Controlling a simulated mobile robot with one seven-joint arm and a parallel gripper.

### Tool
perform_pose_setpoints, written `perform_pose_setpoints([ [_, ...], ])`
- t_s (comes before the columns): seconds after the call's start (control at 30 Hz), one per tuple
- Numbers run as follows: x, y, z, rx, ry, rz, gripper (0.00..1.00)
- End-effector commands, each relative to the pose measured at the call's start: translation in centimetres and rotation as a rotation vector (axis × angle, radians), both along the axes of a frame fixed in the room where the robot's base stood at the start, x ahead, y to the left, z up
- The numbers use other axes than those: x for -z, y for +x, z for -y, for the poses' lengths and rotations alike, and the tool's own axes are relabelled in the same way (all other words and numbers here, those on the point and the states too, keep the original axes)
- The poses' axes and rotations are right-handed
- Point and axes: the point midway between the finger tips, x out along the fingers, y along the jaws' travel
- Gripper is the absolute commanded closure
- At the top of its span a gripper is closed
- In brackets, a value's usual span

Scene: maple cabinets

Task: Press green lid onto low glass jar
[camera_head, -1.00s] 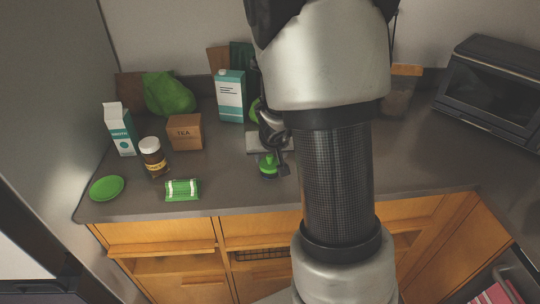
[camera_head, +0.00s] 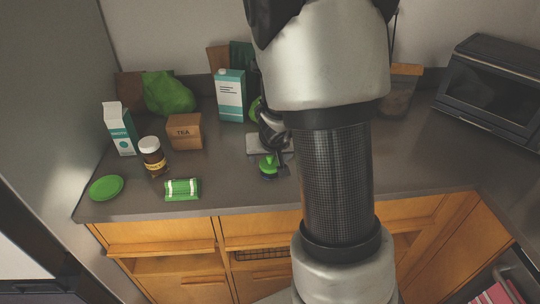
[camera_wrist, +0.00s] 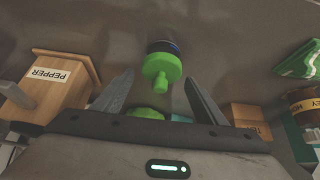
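A green lid with a raised knob (camera_wrist: 162,68) shows ahead of my gripper in the wrist view. It sits against a dark, glassy round body (camera_wrist: 163,46), which appears to be the low jar; whether the lid is fully seated I cannot tell. In the head view the green lid (camera_head: 268,165) is on the counter side just below my gripper, and the jar is hard to make out. My gripper (camera_wrist: 160,88) is open, its two fingers spread wide with nothing held between them. My arm hides part of the area in the head view.
A wooden pepper box (camera_wrist: 50,78) stands left in the wrist view.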

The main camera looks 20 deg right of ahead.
Motion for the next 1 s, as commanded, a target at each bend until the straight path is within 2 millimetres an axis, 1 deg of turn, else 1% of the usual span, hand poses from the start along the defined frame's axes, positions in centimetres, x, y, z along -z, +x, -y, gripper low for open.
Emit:
perform_pose_setpoints([
  [0.27,-0.3,0.1,0.0,0.000,-0.001,0.004,0.35],
  [0.37,-1.1,-0.1,-0.1,-0.001,-0.002,0.006,0.35],
  [0.47,-2.6,-0.8,-0.3,-0.001,-0.002,0.007,0.35],
  [0.8,-9.9,-5.1,-1.7,-0.001,-0.001,0.005,0.35],
  [0.9,-11.8,-6.3,-2.1,-0.001,0.000,0.005,0.35],
  [1.0,-13.2,-7.3,-2.4,-0.001,0.000,0.004,0.35],
])
